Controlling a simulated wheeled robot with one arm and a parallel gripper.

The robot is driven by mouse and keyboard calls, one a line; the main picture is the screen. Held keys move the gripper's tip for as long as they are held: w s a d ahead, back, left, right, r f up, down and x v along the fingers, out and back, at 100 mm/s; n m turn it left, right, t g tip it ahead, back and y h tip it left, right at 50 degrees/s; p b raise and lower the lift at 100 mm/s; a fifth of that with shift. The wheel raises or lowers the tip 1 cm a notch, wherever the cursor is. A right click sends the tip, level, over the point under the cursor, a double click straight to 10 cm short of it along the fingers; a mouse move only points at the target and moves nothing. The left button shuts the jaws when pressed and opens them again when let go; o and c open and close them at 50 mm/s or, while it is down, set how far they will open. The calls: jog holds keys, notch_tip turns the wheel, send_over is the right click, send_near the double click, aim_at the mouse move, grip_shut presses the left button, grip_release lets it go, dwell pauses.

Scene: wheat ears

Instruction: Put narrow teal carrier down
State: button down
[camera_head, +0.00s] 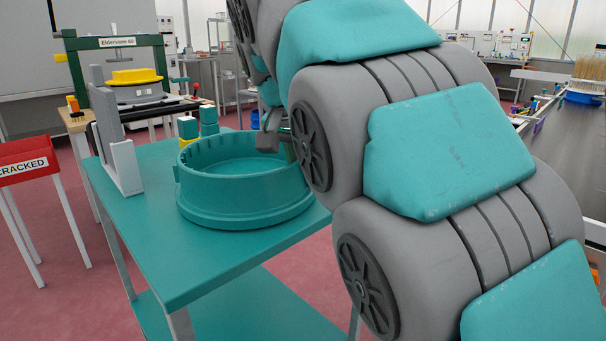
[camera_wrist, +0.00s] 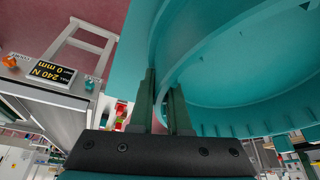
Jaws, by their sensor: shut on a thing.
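The teal carrier (camera_head: 245,205) is a round, open ring-shaped tray with a notched rim, level and upright at the teal cart top (camera_head: 190,262). Its base looks to be on the cart top or just above it; I cannot tell if there is a small gap. My gripper (camera_head: 288,150) is at the carrier's far right rim, largely hidden behind my arm. In the wrist view my gripper's two dark green fingers (camera_wrist: 164,92) are shut on the wall of the carrier (camera_wrist: 225,75), one finger on each side. The carrier's right part is hidden by my arm.
A grey-white upright stand (camera_head: 122,160) is on the cart's left edge. Yellow and teal blocks (camera_head: 188,128) stand behind the carrier. A green-framed press (camera_head: 120,70) is behind, and a red "CRACKED" bin (camera_head: 30,165) is at left. The cart's front is clear.

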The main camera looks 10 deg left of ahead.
jog(key=shift+f, duration=0.1)
jog(key=c, duration=1.3)
grip_release()
jog(key=shift+f, duration=0.1)
jog(key=shift+c, duration=0.2)
jog(key=o, duration=0.5)
jog(key=shift+c, duration=0.2)
